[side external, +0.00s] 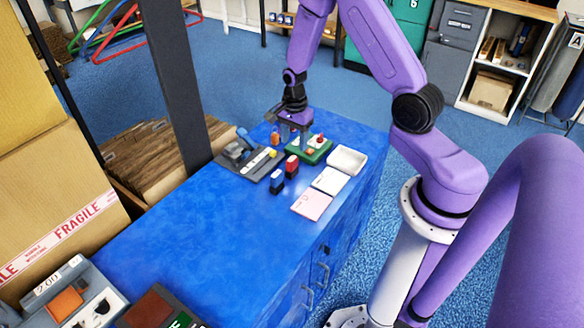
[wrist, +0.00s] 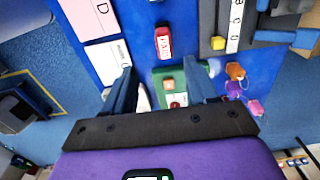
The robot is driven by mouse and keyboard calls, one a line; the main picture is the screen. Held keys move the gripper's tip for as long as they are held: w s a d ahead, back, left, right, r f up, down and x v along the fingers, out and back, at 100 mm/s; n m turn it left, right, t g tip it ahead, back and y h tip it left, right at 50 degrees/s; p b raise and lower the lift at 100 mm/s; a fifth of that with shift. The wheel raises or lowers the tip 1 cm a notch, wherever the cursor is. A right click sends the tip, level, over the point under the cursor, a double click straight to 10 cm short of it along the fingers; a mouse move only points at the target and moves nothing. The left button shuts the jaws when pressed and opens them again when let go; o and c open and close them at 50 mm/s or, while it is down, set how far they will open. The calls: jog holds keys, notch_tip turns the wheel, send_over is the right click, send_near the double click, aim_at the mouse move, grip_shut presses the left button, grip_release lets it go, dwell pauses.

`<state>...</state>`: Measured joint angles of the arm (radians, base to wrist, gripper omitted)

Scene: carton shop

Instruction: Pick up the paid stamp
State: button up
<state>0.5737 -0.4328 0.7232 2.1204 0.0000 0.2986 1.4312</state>
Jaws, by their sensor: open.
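The paid stamp (wrist: 163,42) is a small red block with a white label reading PAID, lying beyond my fingertips in the wrist view. In the side view a red stamp (side external: 292,166), which appears to be the same one, stands on the blue cabinet top (side external: 200,215). A dark blue stamp (side external: 277,181) stands beside it. My gripper (side external: 296,128) is above the cabinet top at the green tray, behind the red stamp. In the wrist view my gripper (wrist: 160,76) has its fingers apart with nothing held between them.
A green tray (side external: 305,157) holding a red-topped item is under my gripper. A grey organizer (side external: 240,160) stands left. Coloured tags (wrist: 235,71) lie near the tray.

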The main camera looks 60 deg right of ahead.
aim_at(292, 167)
notch_tip(292, 167, down, 6)
jog(key=shift+f, duration=0.2)
jog(key=shift+w+a+f, duration=0.1)
jog(key=shift+w+f, duration=0.1)
jog(key=shift+f, duration=1.2)
jog(key=shift+w+f, duration=0.15)
jog(key=shift+f, duration=1.2)
grip_shut()
